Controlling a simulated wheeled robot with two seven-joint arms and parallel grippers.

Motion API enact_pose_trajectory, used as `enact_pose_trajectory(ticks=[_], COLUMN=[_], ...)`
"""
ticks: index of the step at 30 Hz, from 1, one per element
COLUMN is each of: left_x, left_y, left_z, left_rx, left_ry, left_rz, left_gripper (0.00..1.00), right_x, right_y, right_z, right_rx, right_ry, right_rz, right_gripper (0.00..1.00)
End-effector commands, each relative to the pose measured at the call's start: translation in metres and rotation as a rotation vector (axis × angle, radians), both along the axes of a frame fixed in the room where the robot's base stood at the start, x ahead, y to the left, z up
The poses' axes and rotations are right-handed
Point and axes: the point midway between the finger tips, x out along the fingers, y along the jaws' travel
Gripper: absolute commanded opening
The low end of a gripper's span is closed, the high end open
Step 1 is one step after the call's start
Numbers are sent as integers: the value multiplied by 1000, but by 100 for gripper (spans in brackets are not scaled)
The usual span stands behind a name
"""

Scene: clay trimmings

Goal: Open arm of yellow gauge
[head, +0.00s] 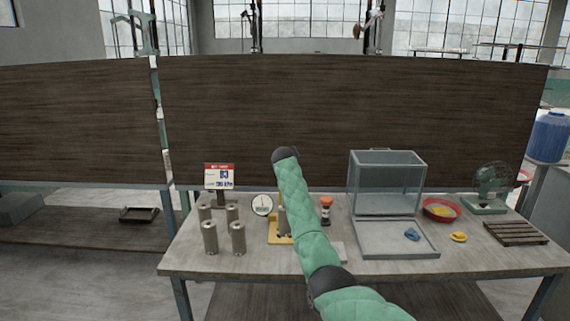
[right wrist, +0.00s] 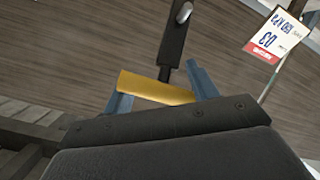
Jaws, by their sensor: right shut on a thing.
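The yellow gauge (head: 280,239) stands on the table with a round white dial (head: 262,204) at its left. A grey cylinder (head: 283,220) is at its yellow frame, partly hidden by my right arm. In the right wrist view my right gripper (right wrist: 156,82) has its blue fingers on either side of a yellow bar (right wrist: 155,88), which looks like part of the gauge, and is shut on it. A black post with a grey tip (right wrist: 176,45) rises beyond the bar. In the head view my right arm hides the gripper. My left gripper is out of view.
Several grey cylinders (head: 210,238) stand left of the gauge, with a sign (head: 219,177) behind. An orange-capped bottle (head: 326,211), a glass case (head: 387,183), a grey tray (head: 396,251), a red bowl (head: 441,210), a fan (head: 491,185) and a slatted rack (head: 515,233) are to its right.

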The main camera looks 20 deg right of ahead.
Motion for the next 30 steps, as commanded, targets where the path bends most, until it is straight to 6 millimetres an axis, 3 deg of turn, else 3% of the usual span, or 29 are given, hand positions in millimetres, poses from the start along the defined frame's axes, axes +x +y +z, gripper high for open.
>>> enact_pose_trajectory(ticks=[15, 25, 26, 28, 30], left_x=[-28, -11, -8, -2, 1], left_y=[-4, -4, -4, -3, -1], left_z=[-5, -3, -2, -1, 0], left_rx=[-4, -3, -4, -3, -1], left_ry=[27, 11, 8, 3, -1], left_rz=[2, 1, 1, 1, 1], left_gripper=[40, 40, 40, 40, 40], right_x=[15, 15, 15, 15, 15], right_y=[-4, -4, -4, -4, -4], right_z=[3, 3, 3, 3, 3], right_rx=[28, 28, 28, 27, 26], right_ry=[80, 80, 80, 80, 80], right_rz=[-1, -1, -1, 0, -1], right_gripper=[17, 17, 60, 72, 72])
